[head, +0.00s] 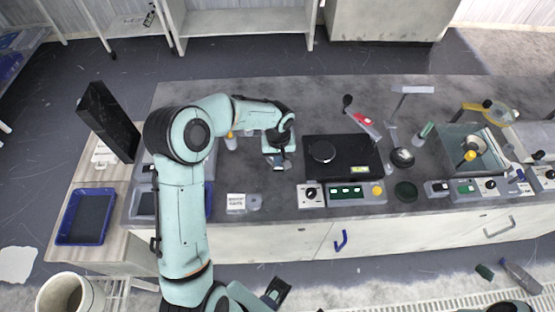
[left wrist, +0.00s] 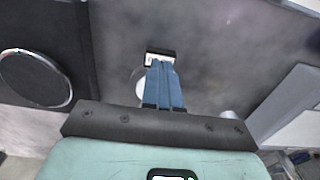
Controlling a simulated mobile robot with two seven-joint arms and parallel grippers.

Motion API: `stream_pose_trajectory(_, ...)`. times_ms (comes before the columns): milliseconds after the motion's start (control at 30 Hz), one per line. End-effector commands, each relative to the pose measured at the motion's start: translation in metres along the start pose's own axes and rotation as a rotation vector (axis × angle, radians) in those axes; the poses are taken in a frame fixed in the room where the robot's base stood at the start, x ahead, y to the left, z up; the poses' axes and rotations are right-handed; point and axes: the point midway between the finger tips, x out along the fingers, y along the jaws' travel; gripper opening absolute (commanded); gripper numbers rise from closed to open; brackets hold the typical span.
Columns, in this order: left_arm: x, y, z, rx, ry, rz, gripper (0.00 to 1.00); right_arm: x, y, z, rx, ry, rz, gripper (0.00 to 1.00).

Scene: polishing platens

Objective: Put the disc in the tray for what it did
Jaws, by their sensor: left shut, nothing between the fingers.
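My left gripper (head: 278,165) is shut and empty, pointing down over the bench left of the black polishing machine. In the left wrist view its blue fingers (left wrist: 164,88) are together. A pale round thing (left wrist: 137,92), partly hidden by them, lies below; I cannot tell if it is the disc. Other round things are the black platen (head: 322,151) on the machine, a dark green disc (head: 405,191) right of its control panel, and a clear round piece (head: 254,202) by a white label card (head: 236,203). A blue-rimmed tray (head: 62,238) stands on the wooden side table.
More blue-edged trays sit partly hidden behind my left arm. A tall black panel (head: 108,122) stands at the left. A lamp (head: 391,118), a dark round dish (head: 402,157) and a glass-sided tank (head: 474,150) are farther right. A white bin (head: 72,294) is at bottom left.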

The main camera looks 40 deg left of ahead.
Motion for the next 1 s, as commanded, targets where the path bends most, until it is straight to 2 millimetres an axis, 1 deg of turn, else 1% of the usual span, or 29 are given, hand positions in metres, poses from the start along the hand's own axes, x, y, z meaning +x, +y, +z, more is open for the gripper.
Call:
stream_pose_trajectory(867,0.018,0.0,0.0,0.0,0.0,0.0,0.0,0.014,0.006,0.002,0.002,-0.006,0.002,0.7)
stream_pose_trajectory(1000,0.017,0.0,0.0,0.0,0.0,0.001,0.0,0.013,0.005,0.002,0.002,-0.005,0.002,0.7)
